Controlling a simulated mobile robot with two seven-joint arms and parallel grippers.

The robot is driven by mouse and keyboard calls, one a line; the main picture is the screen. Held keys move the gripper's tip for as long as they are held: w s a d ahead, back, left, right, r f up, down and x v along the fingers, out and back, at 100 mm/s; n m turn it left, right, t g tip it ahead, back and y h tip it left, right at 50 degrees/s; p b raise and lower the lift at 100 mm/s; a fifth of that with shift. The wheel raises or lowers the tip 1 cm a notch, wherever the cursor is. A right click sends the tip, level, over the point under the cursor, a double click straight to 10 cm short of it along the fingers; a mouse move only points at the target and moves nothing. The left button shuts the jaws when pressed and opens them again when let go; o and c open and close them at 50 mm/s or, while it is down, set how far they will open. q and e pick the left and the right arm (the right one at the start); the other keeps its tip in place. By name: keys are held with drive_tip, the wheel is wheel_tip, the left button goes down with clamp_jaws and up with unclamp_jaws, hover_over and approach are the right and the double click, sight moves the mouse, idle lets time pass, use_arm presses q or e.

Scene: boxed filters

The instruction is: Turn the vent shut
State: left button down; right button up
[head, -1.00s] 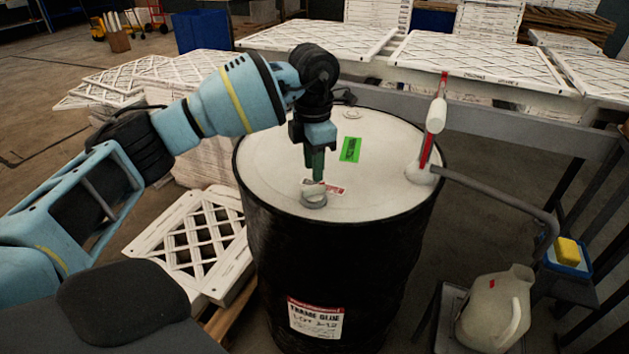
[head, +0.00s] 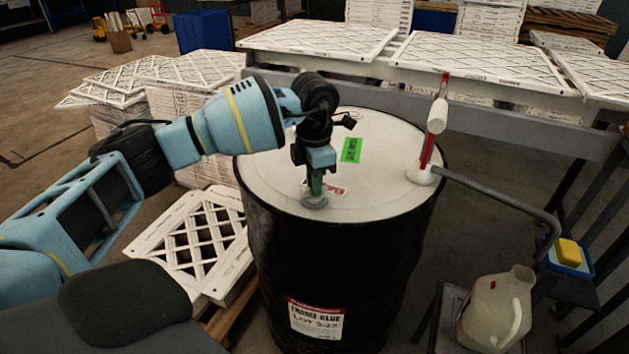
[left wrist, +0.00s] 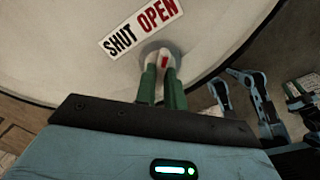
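The vent (head: 314,202) is a small round grey fitting near the front edge of the black drum's pale lid (head: 270,180). In the left wrist view its knob (left wrist: 162,58) is white with a red mark. A label reading SHUT and OPEN (left wrist: 140,28) lies just beside it. My left gripper (head: 315,192) points down onto the vent. Its green fingers (left wrist: 161,75) are close together, one on each side of the knob, and look shut on it. The fingers partly hide the knob, so I cannot tell its exact setting.
A pump with a red stem and white handle (head: 437,115) stands at the lid's right, with a grey pipe (head: 500,200). A beige jug (head: 495,312) stands at lower right. Stacked white filters (head: 195,240) are left of the drum, with more on the table behind.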

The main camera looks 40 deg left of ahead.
drive_tip(key=shift+w+r, duration=0.1)
